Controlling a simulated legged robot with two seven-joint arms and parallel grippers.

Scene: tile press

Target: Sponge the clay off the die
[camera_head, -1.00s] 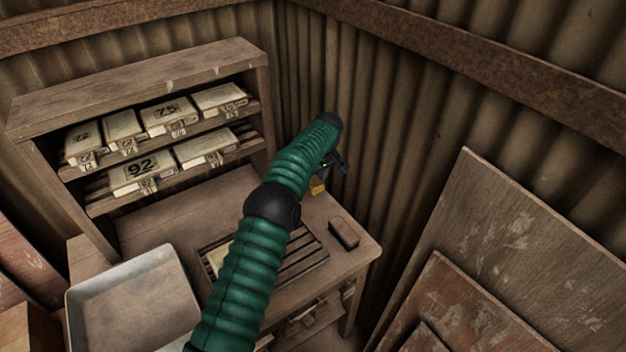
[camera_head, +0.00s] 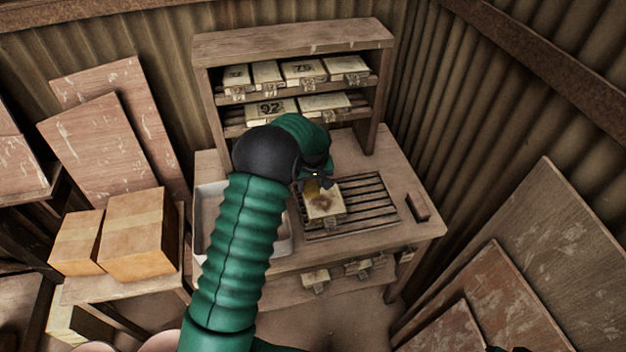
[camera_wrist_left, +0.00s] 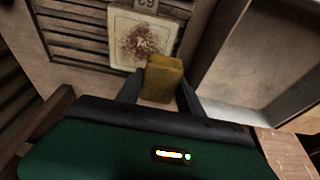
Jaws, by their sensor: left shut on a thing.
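The die (camera_head: 323,203) is a pale square block with a brown clay smear on its face. It lies on the slatted rack on the bench. In the left wrist view the die (camera_wrist_left: 141,38) shows speckled brown clay across its middle and a number tag at its edge. My left gripper (camera_head: 318,184) is just above the die's edge. In the left wrist view its fingers are shut on a yellow-brown sponge (camera_wrist_left: 163,78), which overlaps the die's near edge in the picture. I cannot tell whether the sponge touches the die. My right gripper is not in view.
The slatted rack (camera_head: 375,204) sits on the wooden bench (camera_head: 405,172). A pale metal tray (camera_head: 207,200) is partly behind my left arm. A shelf (camera_head: 290,40) of numbered dies stands at the back. Cardboard boxes (camera_head: 140,236) are at left.

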